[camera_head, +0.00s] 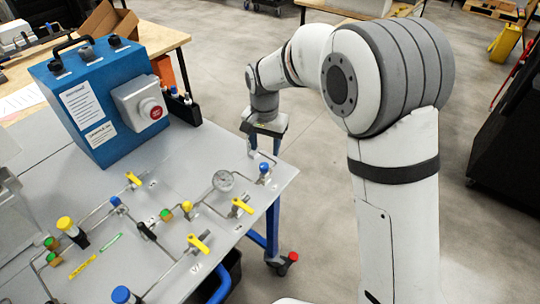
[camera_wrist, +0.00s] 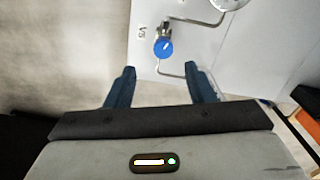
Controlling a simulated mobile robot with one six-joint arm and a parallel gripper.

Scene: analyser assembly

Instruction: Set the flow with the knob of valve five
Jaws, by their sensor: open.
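The round blue knob (camera_head: 264,168) of valve five is at the right edge of the grey panel (camera_head: 170,185). In the wrist view the blue knob (camera_wrist: 163,48) has a white mark on its face, and a V5 label is beside it. My gripper (camera_head: 265,147) is at the panel's right edge, just beyond the knob in the head view. In the wrist view my gripper (camera_wrist: 160,69) is open, with its two dark blue fingers apart and nothing between them. The knob is ahead of the gap between the fingertips, apart from both.
A pressure gauge (camera_head: 223,181) is left of the knob. Yellow lever handles (camera_head: 242,205) and thin metal tubing are on the panel. A blue box (camera_head: 95,95) with a red button (camera_head: 155,112) stands at the panel's back.

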